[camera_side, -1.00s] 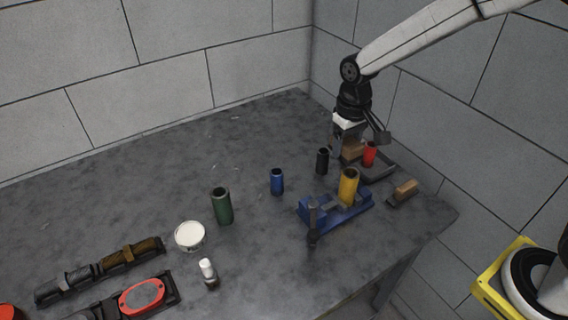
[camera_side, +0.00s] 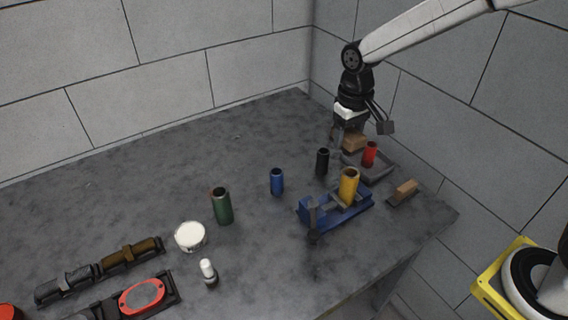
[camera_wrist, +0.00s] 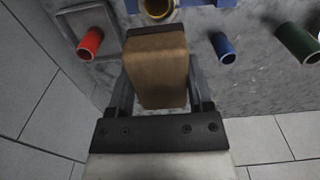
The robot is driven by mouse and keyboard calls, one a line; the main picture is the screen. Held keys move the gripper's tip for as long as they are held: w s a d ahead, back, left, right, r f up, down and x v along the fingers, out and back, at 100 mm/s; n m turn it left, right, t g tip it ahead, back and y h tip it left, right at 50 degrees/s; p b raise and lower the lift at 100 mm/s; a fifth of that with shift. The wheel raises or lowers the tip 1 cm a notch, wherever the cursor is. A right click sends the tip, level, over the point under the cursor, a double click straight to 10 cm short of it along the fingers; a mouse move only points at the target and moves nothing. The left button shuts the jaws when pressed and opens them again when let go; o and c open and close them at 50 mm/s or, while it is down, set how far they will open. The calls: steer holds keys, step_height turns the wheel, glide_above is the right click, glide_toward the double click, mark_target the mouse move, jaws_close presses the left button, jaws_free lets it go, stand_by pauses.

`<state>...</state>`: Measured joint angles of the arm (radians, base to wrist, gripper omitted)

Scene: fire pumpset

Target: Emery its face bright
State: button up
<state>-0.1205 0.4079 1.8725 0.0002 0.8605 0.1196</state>
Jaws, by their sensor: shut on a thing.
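My gripper (camera_side: 347,132) is shut on a brown block (camera_side: 355,143) with a dark far edge. The block fills the middle of the wrist view (camera_wrist: 157,72) between my fingers (camera_wrist: 160,92). In the side view it is above the table's far right part, beside the red cylinder. A yellow hollow cylinder (camera_side: 348,186) stands upright in a blue vise (camera_side: 319,219), nearer the camera than my gripper. Its open top shows partly in the wrist view (camera_wrist: 158,9), beyond the block. The block is apart from the yellow cylinder.
A red cylinder (camera_side: 369,153) stands in a grey tray (camera_side: 384,172). Black (camera_side: 322,161), blue (camera_side: 277,181) and green (camera_side: 223,206) cylinders stand left of it. A wooden-backed brush (camera_side: 404,190) lies right of the vise.

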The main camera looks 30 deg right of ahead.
mark_target(352, 173)
steer(key=shift+s, duration=0.1)
steer(key=shift+s, duration=1.3)
steer(key=shift+f, duration=0.1)
steer(key=shift+f, duration=2.6)
steer(key=shift+f, duration=0.35)
steer(key=shift+s, duration=0.2)
stand_by(1.4)
steer(key=shift+s, duration=1.2)
stand_by(0.7)
